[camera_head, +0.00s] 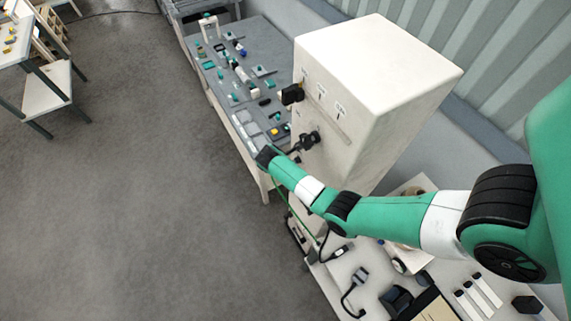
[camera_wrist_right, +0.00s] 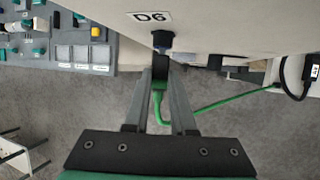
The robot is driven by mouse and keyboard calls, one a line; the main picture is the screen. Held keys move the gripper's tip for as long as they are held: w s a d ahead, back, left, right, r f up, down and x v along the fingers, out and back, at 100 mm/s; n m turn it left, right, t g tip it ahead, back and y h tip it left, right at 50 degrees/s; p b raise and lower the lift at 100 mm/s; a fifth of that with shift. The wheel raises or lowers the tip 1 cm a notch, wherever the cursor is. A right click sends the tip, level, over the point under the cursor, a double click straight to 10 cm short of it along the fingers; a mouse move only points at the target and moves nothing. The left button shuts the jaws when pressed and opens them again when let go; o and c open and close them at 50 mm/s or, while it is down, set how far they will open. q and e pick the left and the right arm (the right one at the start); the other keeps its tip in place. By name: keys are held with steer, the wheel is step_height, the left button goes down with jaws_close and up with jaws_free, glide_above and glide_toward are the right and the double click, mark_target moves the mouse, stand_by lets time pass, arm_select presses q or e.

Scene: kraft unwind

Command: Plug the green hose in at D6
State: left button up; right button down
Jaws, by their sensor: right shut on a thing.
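In the right wrist view, the D6 label (camera_wrist_right: 150,17) is on the pale cabinet face, with a dark blue round socket (camera_wrist_right: 162,40) just below it. My right gripper (camera_wrist_right: 160,72) is shut on the black end of the green hose (camera_wrist_right: 182,118). The hose end lines up with the D6 socket and appears to meet it; I cannot tell whether it is seated. The hose bends away to the right. In the head view, my right gripper (camera_head: 301,144) is at the cabinet's (camera_head: 375,60) left face, and the green hose (camera_head: 286,196) hangs below the arm. My left gripper is not in view.
A black fitting (camera_head: 292,94) sticks out from the cabinet face above my right gripper. A grey bench with several small parts (camera_head: 245,85) stands behind. A pale table (camera_head: 365,262) with cables and tools is below my arm.

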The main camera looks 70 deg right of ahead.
steer(key=shift+s+d, duration=0.1)
stand_by(0.4)
steer(key=c, duration=0.7)
jaws_free()
steer(key=shift+o, duration=0.2)
steer(key=shift+r, duration=0.1)
steer(key=shift+r, duration=0.3)
steer(key=w+a+b, duration=0.1)
steer(key=a+b, duration=0.1)
steer(key=a, duration=1)
steer(key=shift+w+a+r+b, duration=0.15)
steer(key=shift+a+b, duration=0.1)
steer(key=shift+b, duration=0.15)
